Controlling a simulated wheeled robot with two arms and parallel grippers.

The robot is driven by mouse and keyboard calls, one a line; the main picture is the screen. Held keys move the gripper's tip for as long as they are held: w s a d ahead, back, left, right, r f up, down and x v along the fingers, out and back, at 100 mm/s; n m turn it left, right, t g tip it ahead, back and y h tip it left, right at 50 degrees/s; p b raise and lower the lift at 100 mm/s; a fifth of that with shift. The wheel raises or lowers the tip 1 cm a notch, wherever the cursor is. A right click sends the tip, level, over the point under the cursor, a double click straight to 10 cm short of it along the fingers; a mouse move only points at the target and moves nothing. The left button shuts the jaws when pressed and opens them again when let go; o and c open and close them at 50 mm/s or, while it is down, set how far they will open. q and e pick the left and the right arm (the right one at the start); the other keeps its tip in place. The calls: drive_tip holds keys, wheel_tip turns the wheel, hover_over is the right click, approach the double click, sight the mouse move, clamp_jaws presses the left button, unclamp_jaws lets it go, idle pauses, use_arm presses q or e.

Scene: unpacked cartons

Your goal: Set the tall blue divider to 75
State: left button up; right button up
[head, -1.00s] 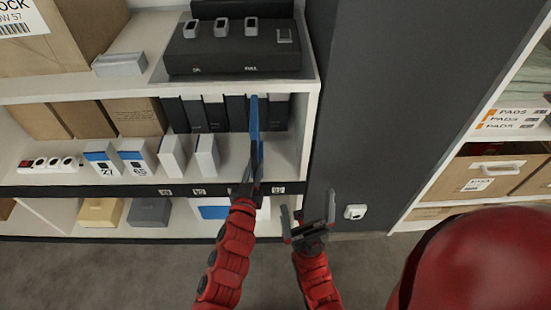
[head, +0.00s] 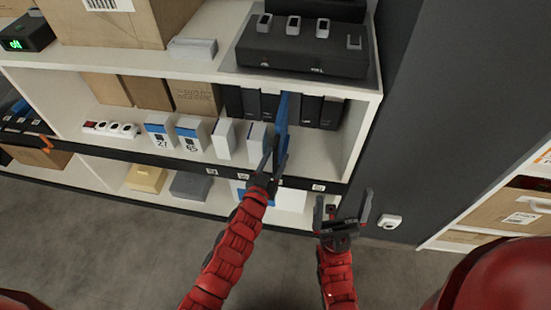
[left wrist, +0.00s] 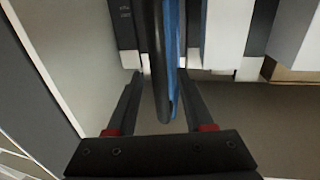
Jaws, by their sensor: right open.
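The tall blue divider (head: 282,125) stands upright on the middle shelf in the head view, in front of a row of black boxes. In the left wrist view the divider (left wrist: 174,60) is seen nearly edge-on, with a dark front edge and a blue face. My left gripper (head: 270,158) is at its front lower part. In the left wrist view its fingers (left wrist: 160,85) are spread on both sides of the divider, with a visible gap on the left side. My right gripper (head: 343,212) is open and empty, low in front of the shelf's right end.
Small tags line the dark shelf edge (head: 160,160); their numbers are unreadable. White and blue boxes (head: 192,136) stand left of the divider. The shelf's white right side wall (head: 362,130) is close on the right. A black case (head: 300,50) sits above. The floor in front is clear.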

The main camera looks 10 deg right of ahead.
use_arm(q)
drive_tip(key=p+v, duration=0.1)
drive_tip(key=v, duration=1.6)
drive_tip(key=shift+s, duration=0.2)
